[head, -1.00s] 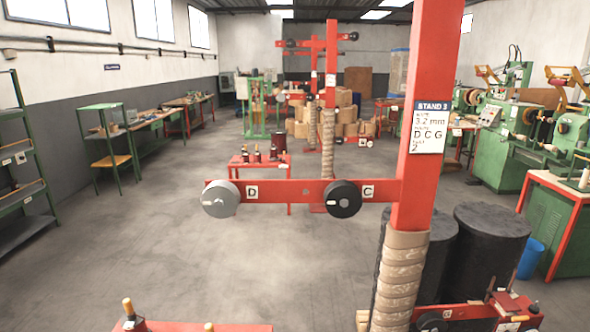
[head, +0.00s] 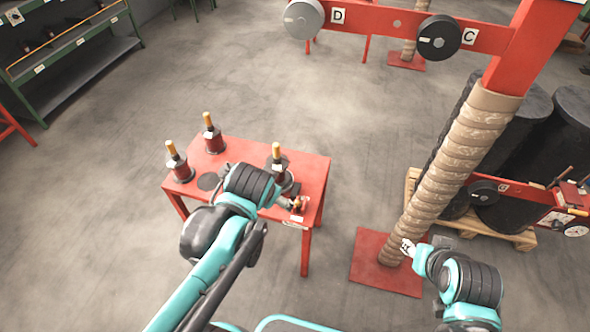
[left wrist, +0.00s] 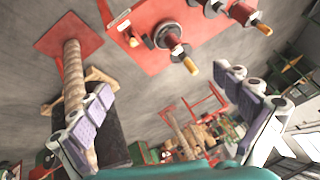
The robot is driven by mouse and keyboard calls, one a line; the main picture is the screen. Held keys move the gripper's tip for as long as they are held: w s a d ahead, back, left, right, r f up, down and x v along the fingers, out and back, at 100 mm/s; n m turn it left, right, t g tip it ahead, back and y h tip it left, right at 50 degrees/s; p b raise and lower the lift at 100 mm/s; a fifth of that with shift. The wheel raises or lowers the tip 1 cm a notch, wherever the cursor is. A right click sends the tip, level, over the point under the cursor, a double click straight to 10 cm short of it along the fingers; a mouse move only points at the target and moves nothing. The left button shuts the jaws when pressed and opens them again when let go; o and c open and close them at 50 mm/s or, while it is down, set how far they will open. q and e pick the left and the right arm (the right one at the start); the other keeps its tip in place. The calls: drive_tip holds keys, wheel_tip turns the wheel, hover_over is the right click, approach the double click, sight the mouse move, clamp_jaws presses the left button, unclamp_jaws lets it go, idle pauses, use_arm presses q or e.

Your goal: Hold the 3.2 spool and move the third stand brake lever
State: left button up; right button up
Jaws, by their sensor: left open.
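Several dark-red and black spools with tan upright tips stand on a red table: one at the left (head: 180,168), one at the back (head: 213,138) and one at the right (head: 279,162). I cannot read which is 3.2. My left gripper (head: 285,202) is beside the right spool, its fingers partly hidden. In the left wrist view its fingers (left wrist: 170,110) are spread and empty, with a spool (left wrist: 172,42) beyond them. My right gripper (head: 408,247) is by the wrapped post's foot, too small to judge. The third stand's red arm (head: 370,27) carries discs; I cannot pick out its brake lever.
The red table (head: 240,160) has a dark round spot and a small coloured item (head: 298,205) near its right corner. The wrapped post (head: 450,170) stands on a red base plate. Black drums (head: 570,130) on a pallet stand right. The floor at left is open.

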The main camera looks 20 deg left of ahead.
use_arm(q)
drive_tip(key=w+a+f+m+y, duration=0.1)
drive_tip(key=w+f+m+y, duration=0.1)
drive_tip(key=w+m, duration=0.35)
drive_tip(key=w+a+f+m+y, duration=0.1)
drive_tip(key=w+f+m+y, duration=0.15)
drive_tip(key=w, duration=0.65)
drive_tip(key=w+a+f+m+y, duration=0.2)
drive_tip(key=w+f+m+y, duration=0.1)
drive_tip(key=w, duration=0.4)
drive_tip(key=w+d+f+m+t+y, duration=0.1)
drive_tip(key=w+d+f+m+y, duration=0.15)
drive_tip(key=w+f+m, duration=0.4)
drive_tip(key=m+t+y, duration=0.1)
drive_tip(key=m+y, duration=0.1)
drive_tip(key=y, duration=0.2)
approach(270, 156)
drive_tip(key=d, duration=0.2)
drive_tip(key=shift+s+f+m, duration=0.1)
drive_tip(key=shift+s+m, duration=0.15)
drive_tip(key=shift+s, duration=0.2)
drive_tip(key=shift+a+f, duration=0.1)
drive_tip(key=shift+a, duration=0.2)
drive_tip(key=x, duration=1.1)
drive_tip(key=shift+w, duration=0.15)
